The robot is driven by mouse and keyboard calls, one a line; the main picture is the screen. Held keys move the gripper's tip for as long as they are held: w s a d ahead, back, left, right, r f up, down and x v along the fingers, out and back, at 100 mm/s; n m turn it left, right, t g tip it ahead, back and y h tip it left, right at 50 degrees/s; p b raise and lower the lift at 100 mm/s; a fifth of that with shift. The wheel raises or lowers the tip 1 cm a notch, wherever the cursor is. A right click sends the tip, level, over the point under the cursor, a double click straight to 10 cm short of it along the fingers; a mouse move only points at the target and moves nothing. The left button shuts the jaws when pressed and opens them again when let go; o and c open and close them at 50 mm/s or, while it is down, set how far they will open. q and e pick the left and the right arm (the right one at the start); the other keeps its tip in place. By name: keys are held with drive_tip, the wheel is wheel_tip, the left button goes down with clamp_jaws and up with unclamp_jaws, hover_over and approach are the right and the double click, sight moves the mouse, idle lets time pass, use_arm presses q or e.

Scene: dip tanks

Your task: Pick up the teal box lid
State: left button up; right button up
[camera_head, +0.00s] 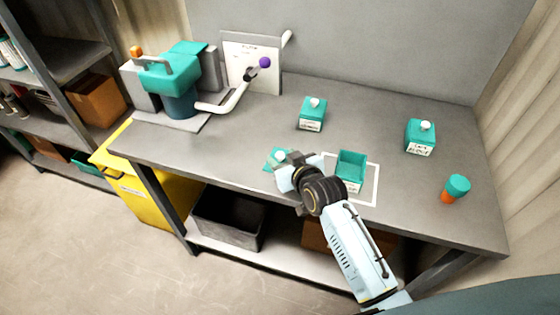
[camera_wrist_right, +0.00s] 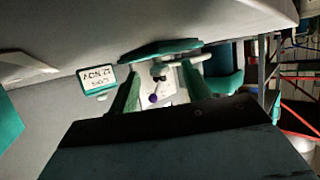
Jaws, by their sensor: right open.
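The teal box lid (camera_head: 271,160) lies on the grey bench with its pale knob upward, left of the open teal box (camera_head: 351,158). My right gripper (camera_head: 284,168) is open at the lid, its fingers covering part of it. In the right wrist view, which is upside down, the lid (camera_wrist_right: 160,48) shows edge-on beyond the fingertips. Its knob is in the gap between the two fingers of the gripper (camera_wrist_right: 158,76). I see no clear contact between fingers and knob. My left gripper is out of view.
The open box stands in a white outlined square (camera_head: 375,185). Two lidded teal boxes stand behind (camera_head: 311,118) and to the right (camera_head: 420,136). A teal-topped machine (camera_head: 172,78) stands at left.

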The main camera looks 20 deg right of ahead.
drive_tip(key=shift+w, duration=0.1)
clamp_jaws()
idle(0.3)
